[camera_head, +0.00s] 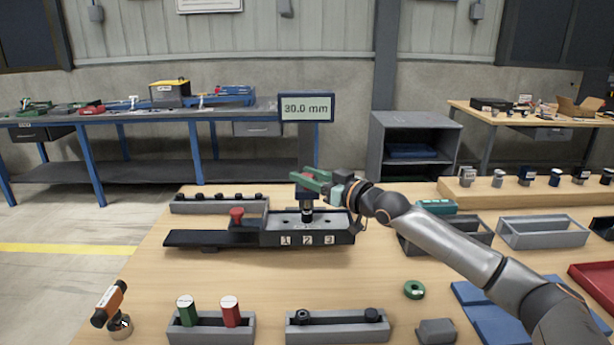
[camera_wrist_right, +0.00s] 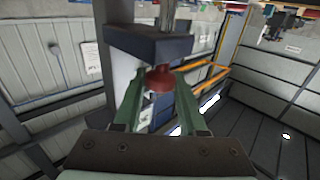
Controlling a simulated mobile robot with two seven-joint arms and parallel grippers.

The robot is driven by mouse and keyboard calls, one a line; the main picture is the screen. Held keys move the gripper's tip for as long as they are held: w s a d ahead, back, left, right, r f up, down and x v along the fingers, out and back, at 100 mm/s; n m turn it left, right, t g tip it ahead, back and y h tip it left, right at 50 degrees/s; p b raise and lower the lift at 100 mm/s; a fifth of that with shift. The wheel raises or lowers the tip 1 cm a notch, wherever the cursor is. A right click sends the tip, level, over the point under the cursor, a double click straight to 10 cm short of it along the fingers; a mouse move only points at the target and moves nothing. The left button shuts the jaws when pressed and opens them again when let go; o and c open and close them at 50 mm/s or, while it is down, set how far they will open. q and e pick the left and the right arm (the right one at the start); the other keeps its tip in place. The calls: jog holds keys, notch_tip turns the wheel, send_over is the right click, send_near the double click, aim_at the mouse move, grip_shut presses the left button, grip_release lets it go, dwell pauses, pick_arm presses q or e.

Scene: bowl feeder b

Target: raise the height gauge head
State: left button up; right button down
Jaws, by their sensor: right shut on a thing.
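The height gauge stands on the wooden table behind the numbered block, with a display (camera_head: 306,107) reading 30.0 mm. Its dark blue head (camera_head: 306,196) is above the block marked 1, 2, 3 (camera_head: 308,240); the head also shows in the right wrist view (camera_wrist_right: 148,43). A dark probe (camera_head: 307,213) hangs beneath the head, close over the block; contact cannot be told. My right gripper (camera_head: 303,177), with green fingers, is shut on the head's red knob (camera_wrist_right: 160,78). The fingers mostly hide the knob in the head view. My left gripper is not in view.
Grey bins (camera_head: 542,233) are to the right. Bare table lies before the block.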

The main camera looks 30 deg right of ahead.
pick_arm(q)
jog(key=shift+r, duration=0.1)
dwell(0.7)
pick_arm(e)
jog(key=shift+r, duration=0.25)
notch_tip(320, 180, up, 3)
jog(key=p, duration=0.3)
jog(key=shift+d, duration=0.1)
jog(key=shift+r, duration=0.2)
jog(key=c, duration=0.9)
grip_release()
jog(key=shift+r, duration=0.1)
jog(key=o, duration=0.4)
jog(key=shift+f, duration=0.25)
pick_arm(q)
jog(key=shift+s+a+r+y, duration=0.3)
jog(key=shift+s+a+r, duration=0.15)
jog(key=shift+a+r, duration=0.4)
pick_arm(e)
jog(key=shift+o, duration=0.2)
jog(key=shift+f, duration=0.1)
